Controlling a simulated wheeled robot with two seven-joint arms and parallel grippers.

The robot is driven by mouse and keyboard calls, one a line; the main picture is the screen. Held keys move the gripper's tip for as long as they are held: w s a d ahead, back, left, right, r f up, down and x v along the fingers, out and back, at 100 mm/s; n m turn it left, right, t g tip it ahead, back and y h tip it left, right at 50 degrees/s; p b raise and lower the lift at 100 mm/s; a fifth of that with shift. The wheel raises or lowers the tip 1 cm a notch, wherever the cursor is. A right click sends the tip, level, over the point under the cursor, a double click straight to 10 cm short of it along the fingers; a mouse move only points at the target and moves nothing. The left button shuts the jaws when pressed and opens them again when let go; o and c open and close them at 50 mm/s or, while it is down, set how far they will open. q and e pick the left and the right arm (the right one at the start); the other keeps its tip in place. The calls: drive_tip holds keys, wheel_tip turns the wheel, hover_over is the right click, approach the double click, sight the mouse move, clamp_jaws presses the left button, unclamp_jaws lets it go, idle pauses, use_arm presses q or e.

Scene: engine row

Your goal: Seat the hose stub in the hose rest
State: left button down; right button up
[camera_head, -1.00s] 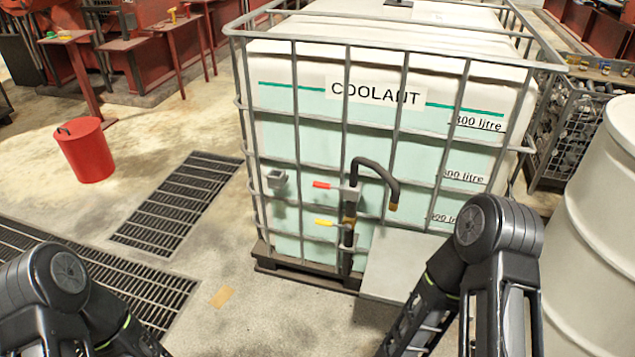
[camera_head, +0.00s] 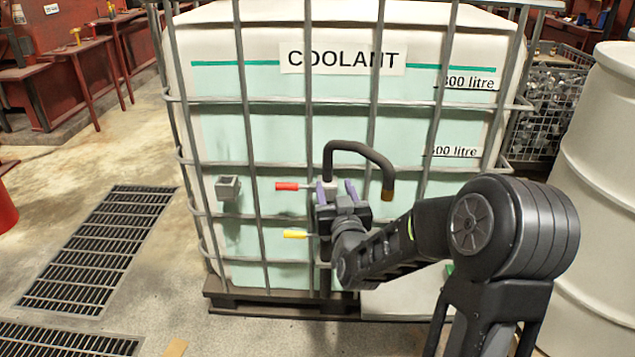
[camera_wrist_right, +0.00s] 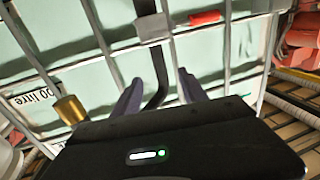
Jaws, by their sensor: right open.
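The hose stub (camera_head: 358,152) is a black bent tube with a brass end (camera_head: 388,194) hanging down on its right. It arches in front of the coolant tank's cage. My right gripper (camera_head: 336,190) has purple fingers, stands open and is low by the hose's left leg, beside the valves. In the right wrist view, a dark hose length (camera_wrist_right: 158,88) shows between the parted fingers, and the brass end (camera_wrist_right: 68,109) shows to their left. Contact cannot be told. A grey square socket (camera_head: 228,187), likely the hose rest, sits on the cage at the left and looks empty. My left gripper is out of view.
A red-handled valve (camera_head: 290,186) and a yellow-handled valve (camera_head: 298,235) are left of my right gripper. The grey cage bars (camera_head: 245,130) stand close behind. A white drum (camera_head: 612,170) is at the right.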

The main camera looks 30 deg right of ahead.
sight(329, 170)
drive_tip(key=shift+x, duration=1.3)
drive_tip(key=shift+w+f, duration=0.1)
drive_tip(key=b+x, duration=0.1)
drive_tip(key=x, duration=0.4)
drive_tip(key=shift+d, duration=0.1)
clamp_jaws()
idle(0.8)
